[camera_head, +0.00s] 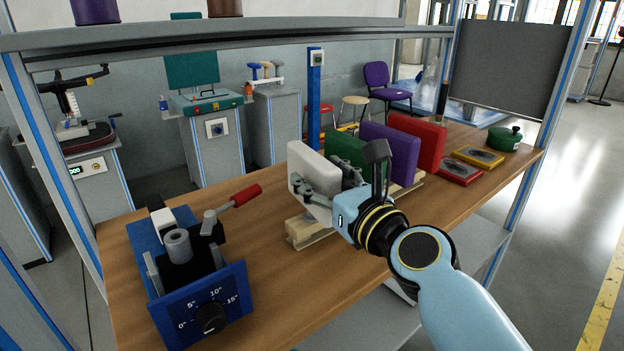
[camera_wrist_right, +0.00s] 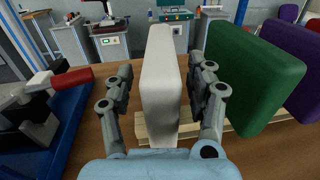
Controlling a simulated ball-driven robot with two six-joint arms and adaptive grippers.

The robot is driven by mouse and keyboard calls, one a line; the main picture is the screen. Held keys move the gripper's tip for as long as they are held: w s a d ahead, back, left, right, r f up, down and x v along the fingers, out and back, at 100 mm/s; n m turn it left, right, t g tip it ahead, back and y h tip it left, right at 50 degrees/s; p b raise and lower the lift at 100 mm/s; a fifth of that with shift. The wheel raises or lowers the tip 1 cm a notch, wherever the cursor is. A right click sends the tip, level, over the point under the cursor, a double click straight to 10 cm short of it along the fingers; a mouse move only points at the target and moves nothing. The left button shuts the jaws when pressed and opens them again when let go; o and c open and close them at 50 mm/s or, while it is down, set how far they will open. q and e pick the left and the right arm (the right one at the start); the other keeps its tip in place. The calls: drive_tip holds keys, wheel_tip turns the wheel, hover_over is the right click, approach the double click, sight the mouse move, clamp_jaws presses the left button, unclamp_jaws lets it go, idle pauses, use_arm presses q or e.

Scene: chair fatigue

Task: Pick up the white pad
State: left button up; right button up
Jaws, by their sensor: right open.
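The white pad (camera_head: 313,172) stands upright on edge in a wooden rack (camera_head: 306,233) on the workbench, leftmost in a row of pads. It also shows in the right wrist view (camera_wrist_right: 161,85). My right gripper (camera_head: 330,192) is open, with one finger on either side of the white pad. In the right wrist view the fingers (camera_wrist_right: 160,95) flank the pad, with a gap visible on both sides. The pad's lower part is partly hidden by the gripper in the head view. My left gripper is not in view.
Green (camera_head: 347,151), purple (camera_head: 390,150) and red (camera_head: 416,141) pads stand to the right of the white pad. A blue fixture with an angle dial (camera_head: 190,280) sits at the bench's left. Flat red and yellow items and a green pot (camera_head: 503,139) lie far right. Bare wood (camera_head: 262,225) lies between fixture and rack.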

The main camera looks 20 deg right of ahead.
drive_tip(key=x, duration=0.3)
drive_tip(key=shift+w, duration=0.1)
drive_tip(key=shift+r, duration=0.1)
clamp_jaws()
